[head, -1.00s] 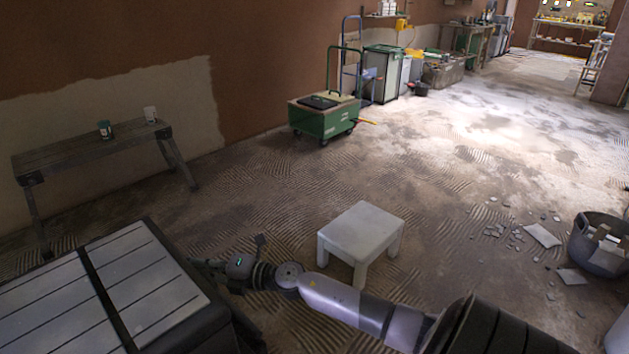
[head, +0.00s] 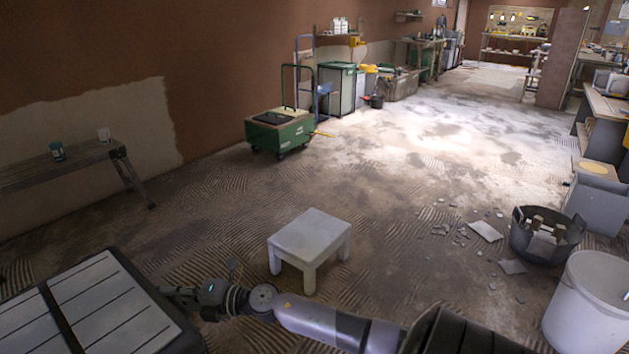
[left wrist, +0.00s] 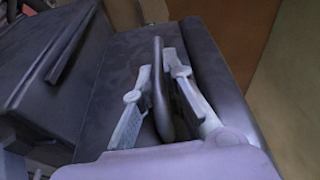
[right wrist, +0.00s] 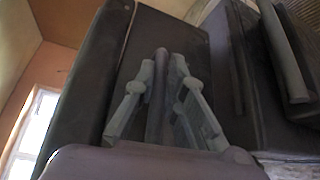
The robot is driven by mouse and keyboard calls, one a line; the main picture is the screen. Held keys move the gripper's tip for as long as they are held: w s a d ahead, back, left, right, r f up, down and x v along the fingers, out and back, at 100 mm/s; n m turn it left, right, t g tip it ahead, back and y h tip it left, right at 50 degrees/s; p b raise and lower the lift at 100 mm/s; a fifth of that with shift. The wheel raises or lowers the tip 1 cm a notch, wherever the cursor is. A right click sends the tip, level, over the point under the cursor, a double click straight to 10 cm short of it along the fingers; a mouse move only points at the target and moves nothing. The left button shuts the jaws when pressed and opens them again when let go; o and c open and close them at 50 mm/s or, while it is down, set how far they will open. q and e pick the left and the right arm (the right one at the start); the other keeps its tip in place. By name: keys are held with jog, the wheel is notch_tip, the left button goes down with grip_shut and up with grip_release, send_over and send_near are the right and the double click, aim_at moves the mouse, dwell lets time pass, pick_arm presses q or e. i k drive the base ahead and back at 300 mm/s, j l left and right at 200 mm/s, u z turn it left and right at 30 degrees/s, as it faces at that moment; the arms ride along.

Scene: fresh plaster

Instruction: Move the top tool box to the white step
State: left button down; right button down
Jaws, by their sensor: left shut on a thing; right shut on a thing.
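The tool box (head: 118,308), dark with pale grey lid panels, fills the lower left of the head view, its near part cut off by the frame. My right gripper (head: 180,292) is at its right side. In the right wrist view, my right gripper (right wrist: 165,75) is shut on a dark handle (right wrist: 158,105) on the box's side. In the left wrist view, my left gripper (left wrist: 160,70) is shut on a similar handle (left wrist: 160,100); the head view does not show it. The white step (head: 310,233) stands on the floor to the right of the box, apart from it, its top bare.
A wooden bench (head: 80,163) with two small cups stands at left. A green cart (head: 280,132) is by the wall. A black tub (head: 540,250), a white bucket (head: 590,310) and scattered shards (head: 484,231) lie at right. Floor beyond the step is clear.

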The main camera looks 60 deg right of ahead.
aim_at(309, 229)
jog(key=k+z, duration=0.2)
jog(key=z, duration=0.45)
jog(key=i+l+z, duration=0.1)
jog(key=z, duration=0.7)
jog(key=i+l, duration=0.2)
jog(key=i, duration=0.3)
jog(key=i+l, duration=0.15)
jog(key=i, duration=0.35)
jog(key=i+l, duration=0.2)
jog(key=i, duration=0.3)
jog(key=i+l, duration=0.2)
jog(key=i, duration=0.3)
jog(key=i+l, duration=0.2)
jog(key=i, duration=0.3)
